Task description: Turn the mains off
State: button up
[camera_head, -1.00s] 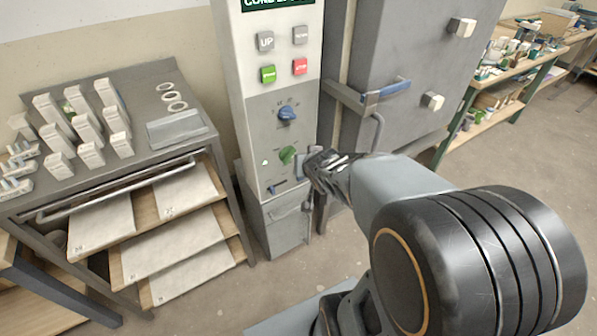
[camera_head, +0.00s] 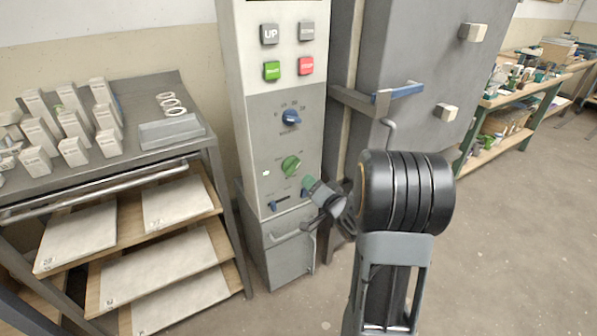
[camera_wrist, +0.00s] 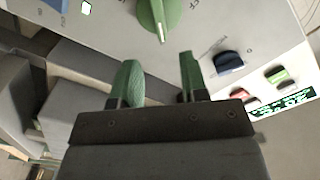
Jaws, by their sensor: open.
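A green rotary knob (camera_head: 291,165) sits on the lower part of the grey control panel (camera_head: 259,120). It also shows at the top of the wrist view (camera_wrist: 155,18), beside printing that looks like part of "OFF". Its pointer aims toward my gripper in the wrist view. A small lit green lamp (camera_head: 267,173) is left of the knob. My gripper (camera_wrist: 159,75) is open with green fingertips and nothing between them. The fingers point toward the panel, just short of the knob and apart from it. In the head view my gripper (camera_head: 309,186) is right of and below the knob.
A blue knob (camera_head: 291,117) sits above the green one, with red (camera_head: 306,66) and green (camera_head: 272,71) buttons higher up. A blue slider (camera_head: 279,204) is below. The kiln door handle (camera_head: 378,98) projects at right; a shelved table (camera_head: 160,160) stands at left.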

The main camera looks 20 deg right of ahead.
aim_at(297, 167)
jog(key=w, duration=0.6)
jog(key=w+a+b, duration=0.1)
jog(key=w, duration=0.2)
grip_shut()
